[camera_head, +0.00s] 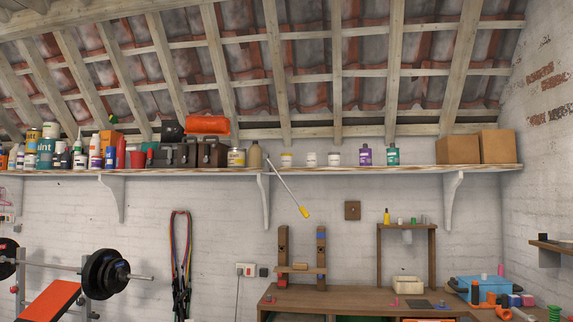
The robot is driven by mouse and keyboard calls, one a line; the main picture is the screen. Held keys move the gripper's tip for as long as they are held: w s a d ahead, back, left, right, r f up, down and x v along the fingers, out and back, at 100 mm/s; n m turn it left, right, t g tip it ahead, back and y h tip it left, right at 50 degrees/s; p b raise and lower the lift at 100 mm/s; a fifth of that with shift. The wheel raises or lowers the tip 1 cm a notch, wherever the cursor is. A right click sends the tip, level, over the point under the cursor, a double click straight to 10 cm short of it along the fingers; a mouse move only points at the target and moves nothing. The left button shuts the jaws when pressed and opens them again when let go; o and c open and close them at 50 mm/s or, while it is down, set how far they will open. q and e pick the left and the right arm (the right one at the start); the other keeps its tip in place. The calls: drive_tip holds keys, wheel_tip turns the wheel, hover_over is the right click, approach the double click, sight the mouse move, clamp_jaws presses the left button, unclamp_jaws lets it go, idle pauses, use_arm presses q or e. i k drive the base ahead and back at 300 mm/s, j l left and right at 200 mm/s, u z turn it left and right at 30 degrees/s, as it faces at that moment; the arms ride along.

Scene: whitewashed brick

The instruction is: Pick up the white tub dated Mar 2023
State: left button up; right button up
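Three small white tubs stand upright on the long wall shelf (350,169): a left one (286,159), a middle one (311,160) and a right one (334,159). A larger whitish tub (236,158) stands farther left, beside a beige bottle (255,155). Any dates on these tubs are too small to read, so I cannot tell which says Mar 2023. Neither of my grippers is in view.
Cardboard boxes (497,146) fill the shelf's right end. A thin rod with a yellow end (304,212) slants below the shelf. A cluttered workbench (340,298) stands beneath.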

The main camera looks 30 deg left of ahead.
sight(310, 159)
drive_tip(key=i+j+u, duration=0.15)
drive_tip(key=i+j, duration=0.15)
drive_tip(key=i+j+u, duration=0.15)
drive_tip(key=i, duration=0.3)
drive_tip(key=i+j+u, duration=0.15)
drive_tip(key=i+j, duration=0.15)
drive_tip(key=i+j+u, duration=0.1)
drive_tip(key=i, duration=0.45)
